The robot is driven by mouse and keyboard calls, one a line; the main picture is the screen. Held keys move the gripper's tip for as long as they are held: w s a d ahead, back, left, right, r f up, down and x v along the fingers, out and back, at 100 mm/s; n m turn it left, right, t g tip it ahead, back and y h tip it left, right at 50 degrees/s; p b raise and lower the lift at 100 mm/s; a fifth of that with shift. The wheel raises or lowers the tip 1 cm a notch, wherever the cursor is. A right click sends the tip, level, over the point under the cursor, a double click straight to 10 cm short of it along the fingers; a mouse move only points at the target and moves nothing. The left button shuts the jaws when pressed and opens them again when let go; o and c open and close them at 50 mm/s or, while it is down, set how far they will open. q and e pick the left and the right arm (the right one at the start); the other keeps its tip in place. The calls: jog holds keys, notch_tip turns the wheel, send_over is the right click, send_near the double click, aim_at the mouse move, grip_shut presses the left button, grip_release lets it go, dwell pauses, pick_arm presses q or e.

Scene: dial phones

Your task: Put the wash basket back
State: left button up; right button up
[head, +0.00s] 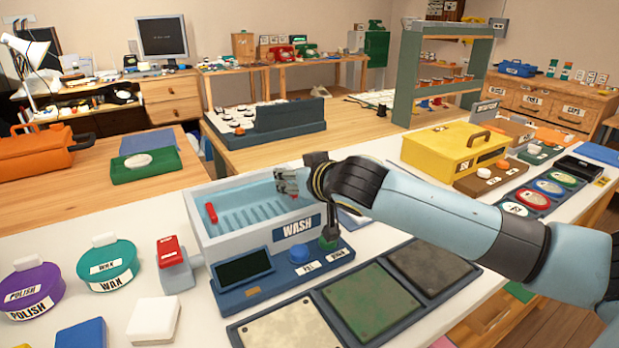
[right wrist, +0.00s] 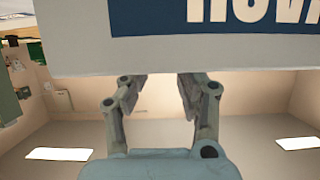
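The wash unit (head: 240,240) is a pale box with a blue "WASH" label (head: 297,226) on its front. Inside is a light blue slatted floor (head: 245,212); I cannot tell whether this is the basket. A red grip (head: 211,212) shows at its left end. My right gripper (head: 290,182) reaches over the right part of the unit, and a small pinkish red bit shows just under it. In the right wrist view the finger links of my right gripper (right wrist: 160,80) stand apart, but the tips are hidden behind the unit's pale wall (right wrist: 180,55). My left gripper is not in view.
A blue panel with a dark screen (head: 243,268) and a blue button (head: 299,252) fronts the unit. Three textured pads (head: 365,300) lie before it. Left are a red-topped block (head: 171,250), a teal wax tub (head: 107,265) and a purple polish tub (head: 32,290). A yellow box (head: 455,147) stands right.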

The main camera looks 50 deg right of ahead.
jog(key=p+v, duration=0.1)
jog(key=v, duration=1)
jog(key=shift+f, duration=0.1)
